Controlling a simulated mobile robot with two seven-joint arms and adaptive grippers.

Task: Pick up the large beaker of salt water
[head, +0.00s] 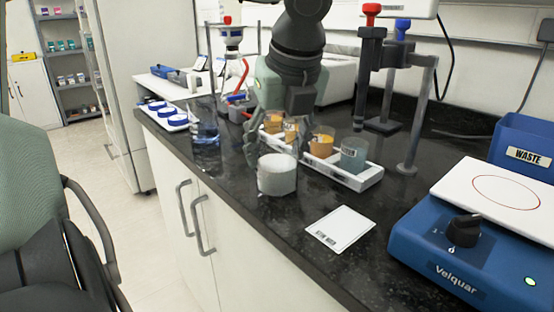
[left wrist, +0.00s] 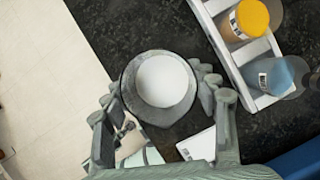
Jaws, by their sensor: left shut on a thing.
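A large clear beaker (head: 277,176) with white contents stands near the front edge of the black counter. In the left wrist view the same beaker (left wrist: 163,80) lies between the fingers, seen from above. My left gripper (head: 272,147) reaches down from behind and is shut on this beaker around its upper part; the fingers (left wrist: 160,88) show on both sides of it. I cannot tell whether the beaker is lifted off the counter. Another clear beaker (head: 207,134) with bluish liquid stands farther left. My right gripper is not in view.
A white rack (head: 358,181) with orange and blue-grey filled beakers is close behind and right. A white label card (head: 340,229) lies right of the beaker. A blue Velquar device (head: 455,266), a waste bin (head: 526,146) and a stand (head: 417,110) are at the right.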

